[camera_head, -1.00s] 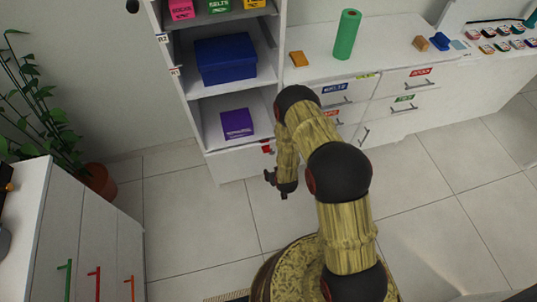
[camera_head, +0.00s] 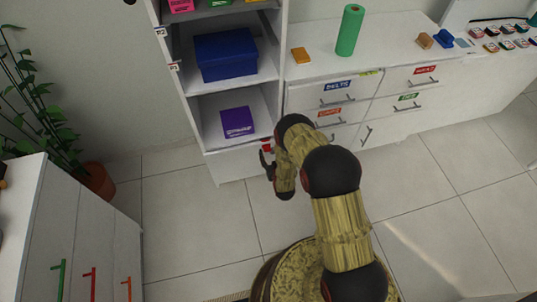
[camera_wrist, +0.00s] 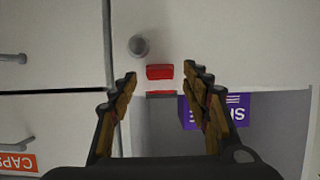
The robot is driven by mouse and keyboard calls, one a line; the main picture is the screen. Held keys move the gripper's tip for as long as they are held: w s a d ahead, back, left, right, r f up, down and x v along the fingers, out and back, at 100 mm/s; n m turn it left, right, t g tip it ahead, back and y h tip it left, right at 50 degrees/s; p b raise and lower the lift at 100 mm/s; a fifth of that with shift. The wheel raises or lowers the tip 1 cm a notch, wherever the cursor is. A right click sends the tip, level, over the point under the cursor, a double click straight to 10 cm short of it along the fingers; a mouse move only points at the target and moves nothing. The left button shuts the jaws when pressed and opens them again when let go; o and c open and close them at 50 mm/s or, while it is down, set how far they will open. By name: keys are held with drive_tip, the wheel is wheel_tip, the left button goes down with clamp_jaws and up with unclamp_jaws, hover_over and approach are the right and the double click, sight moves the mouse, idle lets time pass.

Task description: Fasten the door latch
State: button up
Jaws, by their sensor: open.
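The door latch is a small red piece (camera_wrist: 160,72) on a white panel by the open compartment's edge in the wrist view. A small grey and red strip (camera_wrist: 161,93) lies beside it on the compartment side. In the head view the red latch (camera_head: 267,147) shows at the cabinet's lower right edge, partly hidden by the arm. My gripper (camera_wrist: 163,76) is open and empty. Its two fingers appear on either side of the latch; I cannot tell whether they touch it. In the head view my gripper (camera_head: 267,160) is just below the latch.
A round grey knob (camera_wrist: 138,46) is close to the latch. A purple box (camera_head: 237,122) sits in the open lower compartment, with a blue box (camera_head: 226,57) above. Labelled drawers (camera_head: 337,95) stand to the right. Tiled floor in front is free.

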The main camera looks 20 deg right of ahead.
drive_tip(key=shift+x, duration=1.05)
drive_tip(key=shift+c, duration=1.3)
